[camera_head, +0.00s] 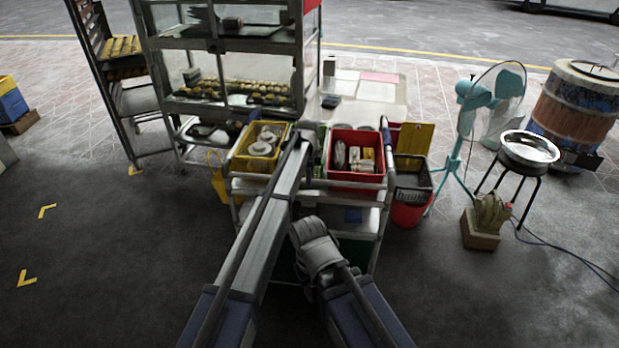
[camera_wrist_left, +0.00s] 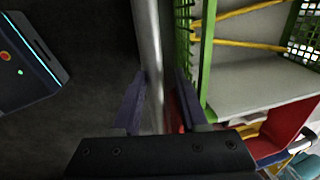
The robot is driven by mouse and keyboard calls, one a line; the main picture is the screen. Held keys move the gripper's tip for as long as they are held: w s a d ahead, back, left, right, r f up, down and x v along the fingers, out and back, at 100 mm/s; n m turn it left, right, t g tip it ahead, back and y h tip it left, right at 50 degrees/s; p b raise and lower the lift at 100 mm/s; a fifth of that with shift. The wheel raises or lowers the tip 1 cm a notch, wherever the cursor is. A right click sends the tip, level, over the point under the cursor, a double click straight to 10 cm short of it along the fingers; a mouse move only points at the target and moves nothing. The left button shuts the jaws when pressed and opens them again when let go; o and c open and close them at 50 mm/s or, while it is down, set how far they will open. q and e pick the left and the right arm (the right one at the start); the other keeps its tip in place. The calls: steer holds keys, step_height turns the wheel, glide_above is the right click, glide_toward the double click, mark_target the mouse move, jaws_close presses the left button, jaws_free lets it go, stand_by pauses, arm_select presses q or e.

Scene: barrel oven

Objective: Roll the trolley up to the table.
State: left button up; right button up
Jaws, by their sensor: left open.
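The trolley (camera_head: 335,183) is a metal frame in the middle of the head view, with a yellow crate (camera_head: 239,156) and a red crate (camera_head: 356,181) on top. The pale-topped table (camera_head: 395,111) stands just behind it, beside a glass cabinet. My left gripper (camera_head: 301,138) is at the trolley's near top edge, between the crates, and looks small there. In the left wrist view its open jaws (camera_wrist_left: 160,105) lie on either side of a grey metal bar; contact cannot be told. My right arm bends low in front of the trolley, and its gripper does not show.
The glass cabinet (camera_head: 228,55) holds trays of food. A dark rack (camera_head: 112,100) stands left of it. Right of the trolley are a red bin (camera_head: 409,211), a teal fan (camera_head: 476,96), a metal bowl on a stand (camera_head: 529,148) and a barrel (camera_head: 577,105).

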arm_select(q)
steer(key=shift+o, duration=1.2)
step_height(320, 180, up, 8)
steer(key=s+p, duration=0.1)
steer(key=p, duration=0.6)
steer(key=shift+s+a+f+p, duration=0.15)
steer(key=shift+s+f+p, duration=0.05)
steer(key=shift+s+p, duration=0.15)
steer(key=shift+w, duration=0.1)
